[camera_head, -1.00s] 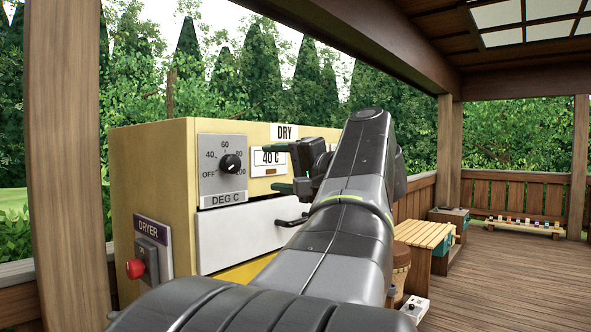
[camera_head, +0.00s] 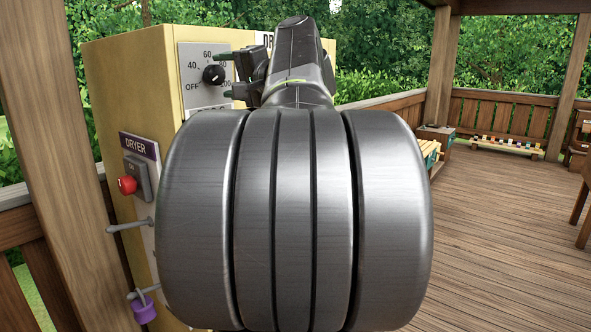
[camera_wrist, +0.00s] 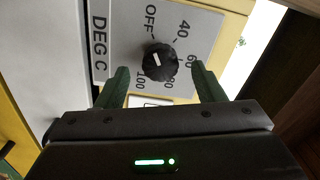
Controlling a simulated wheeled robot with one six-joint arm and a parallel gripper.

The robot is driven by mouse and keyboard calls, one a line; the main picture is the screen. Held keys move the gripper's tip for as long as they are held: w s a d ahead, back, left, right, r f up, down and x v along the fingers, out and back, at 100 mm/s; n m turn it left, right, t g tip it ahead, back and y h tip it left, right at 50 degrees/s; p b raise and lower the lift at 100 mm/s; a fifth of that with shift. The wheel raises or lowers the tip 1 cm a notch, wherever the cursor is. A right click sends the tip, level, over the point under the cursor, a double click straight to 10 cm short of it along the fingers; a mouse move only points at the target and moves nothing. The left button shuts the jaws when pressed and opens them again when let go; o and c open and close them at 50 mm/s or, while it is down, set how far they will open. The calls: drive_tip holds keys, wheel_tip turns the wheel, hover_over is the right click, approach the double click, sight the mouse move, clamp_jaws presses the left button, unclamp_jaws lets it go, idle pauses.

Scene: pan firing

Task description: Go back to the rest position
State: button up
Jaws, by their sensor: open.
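My gripper (camera_head: 229,76) is open and empty in front of the dryer's control panel. In the wrist view, its two green fingers (camera_wrist: 161,70) stand apart, with the black temperature knob (camera_wrist: 158,62) showing between them. The fingers look apart from the knob, but the gap is hard to judge. In the head view, the knob (camera_head: 213,75) sits just left of the fingers. My arm is folded close to the camera and hides much of the yellow dryer (camera_head: 128,75), including most of its front.
A red button (camera_head: 127,185) on the dryer's side sits below a DRYER label. A lever (camera_head: 130,226) and a purple object (camera_head: 143,308) are lower down. A wooden post (camera_head: 45,120) stands at the left. The deck (camera_head: 500,230) at the right is largely clear.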

sight(217, 76)
drive_tip(key=shift+x, duration=1.85)
drive_tip(key=shift+d, duration=0.1)
